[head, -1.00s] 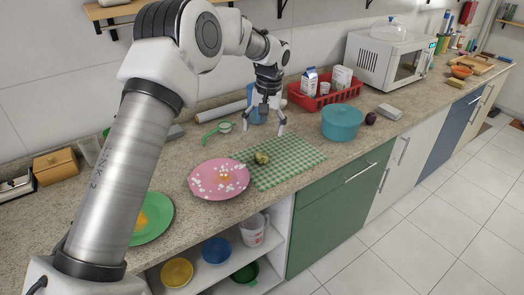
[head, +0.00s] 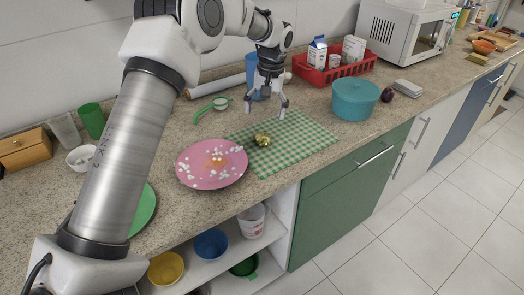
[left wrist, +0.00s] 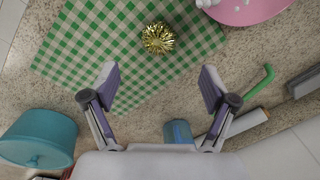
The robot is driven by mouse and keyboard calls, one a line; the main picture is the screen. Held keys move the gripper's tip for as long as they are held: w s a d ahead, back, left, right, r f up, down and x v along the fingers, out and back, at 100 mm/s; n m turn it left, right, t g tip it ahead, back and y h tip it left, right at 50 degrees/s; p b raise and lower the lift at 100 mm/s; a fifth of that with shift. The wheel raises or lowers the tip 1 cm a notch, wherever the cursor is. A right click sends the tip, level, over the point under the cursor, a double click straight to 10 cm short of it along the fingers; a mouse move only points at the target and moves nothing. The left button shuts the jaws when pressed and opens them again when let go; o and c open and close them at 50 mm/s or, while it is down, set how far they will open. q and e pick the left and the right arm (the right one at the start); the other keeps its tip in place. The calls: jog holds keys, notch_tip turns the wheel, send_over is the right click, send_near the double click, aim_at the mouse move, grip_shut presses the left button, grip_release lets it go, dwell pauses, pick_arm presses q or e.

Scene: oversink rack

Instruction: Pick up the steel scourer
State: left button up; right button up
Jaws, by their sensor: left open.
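The steel scourer (head: 263,140) is a small, crinkled, gold-coloured ball on the green checked cloth (head: 300,140), near the cloth's left part. It also shows in the left wrist view (left wrist: 158,38), beyond the fingertips. My left gripper (head: 267,107) is above the counter on the wall side of the scourer, pointing down. In the left wrist view, the left gripper (left wrist: 157,82) has its fingers spread wide with nothing between them. The scourer is apart from both fingers. My right gripper is not in view.
A pink plate (head: 212,165) with white bits lies left of the cloth. A teal pot (head: 355,100) stands to its right, and a red basket (head: 335,72) behind. A green-handled strainer (head: 212,107) and a blue cup (head: 251,70) are near the gripper.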

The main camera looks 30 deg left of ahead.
aim_at(262, 137)
pick_arm(q)
jog(key=shift+w+a+f+b, duration=0.1)
jog(key=shift+f+b, duration=0.1)
jog(key=shift+f, duration=0.35)
jog(key=shift+w+f+b, duration=0.1)
jog(key=shift+f+b, duration=0.05)
jog(key=shift+f, duration=0.4)
jog(key=shift+s+f, duration=0.25)
jog(key=shift+f, duration=0.4)
jog(key=f, duration=0.4)
jog(key=f+p, duration=0.1)
jog(key=shift+s+a+f, duration=0.15)
jog(key=shift+a+f, duration=0.2)
jog(key=shift+f, duration=0.05)
jog(key=shift+r, duration=0.1)
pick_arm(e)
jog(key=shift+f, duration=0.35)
pick_arm(q)
jog(key=c, duration=1.1)
jog(key=shift+s, duration=0.1)
jog(key=shift+r, duration=0.1)
